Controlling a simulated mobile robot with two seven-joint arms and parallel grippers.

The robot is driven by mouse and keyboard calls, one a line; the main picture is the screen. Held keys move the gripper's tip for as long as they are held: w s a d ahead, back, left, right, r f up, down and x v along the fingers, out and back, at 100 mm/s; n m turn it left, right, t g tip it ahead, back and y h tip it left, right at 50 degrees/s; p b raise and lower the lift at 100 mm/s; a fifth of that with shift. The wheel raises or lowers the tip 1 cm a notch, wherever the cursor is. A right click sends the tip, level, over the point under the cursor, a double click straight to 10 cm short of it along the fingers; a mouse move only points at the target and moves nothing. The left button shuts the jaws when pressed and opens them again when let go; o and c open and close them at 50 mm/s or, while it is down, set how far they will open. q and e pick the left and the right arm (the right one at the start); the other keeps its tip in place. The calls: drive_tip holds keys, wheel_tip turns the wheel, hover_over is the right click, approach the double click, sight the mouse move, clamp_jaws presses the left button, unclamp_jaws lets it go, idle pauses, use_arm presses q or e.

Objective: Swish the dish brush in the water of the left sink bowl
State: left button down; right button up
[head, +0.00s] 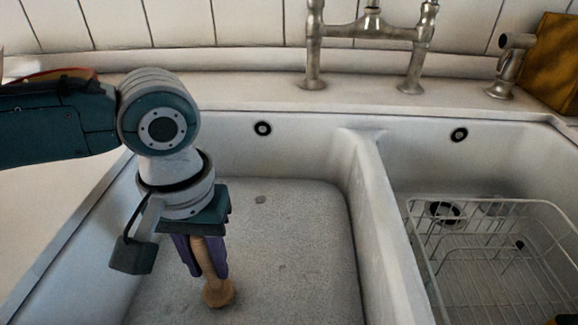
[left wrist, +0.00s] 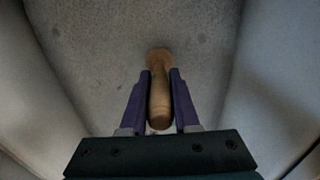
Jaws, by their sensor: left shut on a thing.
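The dish brush (head: 218,291) is wooden, with a tan handle and a round head at its lower end. My left gripper (head: 202,258) is shut on its handle, with purple fingers on either side. The brush points down, slightly tilted, inside the left sink bowl (head: 290,235). In the left wrist view the brush (left wrist: 159,100) sits between the fingers of the left gripper (left wrist: 160,98), its head towards the bowl floor. I cannot tell whether the head touches the floor. The bowl floor looks grey and speckled; no clear water surface shows.
A divider (head: 378,205) separates the left bowl from the right bowl, which holds a white wire rack (head: 490,250). A metal bridge tap (head: 365,35) stands behind the bowls. A wooden block (head: 553,65) is at the back right. The left bowl's right half is free.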

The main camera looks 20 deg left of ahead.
use_arm(q)
drive_tip(key=w+d+b, duration=0.3)
drive_tip(key=d+b, duration=0.5)
drive_tip(key=d, duration=0.1)
drive_tip(key=s+a+p, duration=0.1)
drive_tip(key=a+p, duration=0.1)
drive_tip(key=a, duration=0.1)
drive_tip(key=s+a+p, duration=0.1)
drive_tip(key=a+p, duration=0.2)
drive_tip(key=s+a+p, duration=0.1)
drive_tip(key=a+p, duration=0.2)
drive_tip(key=a, duration=0.1)
drive_tip(key=shift+s+r, duration=0.1)
drive_tip(key=shift+s, duration=0.05)
drive_tip(key=w+d, duration=0.2)
drive_tip(key=d, duration=0.3)
wheel_tip(320, 180, up, 21)
drive_tip(key=p, duration=2.4)
drive_tip(key=shift+s+p, duration=0.3)
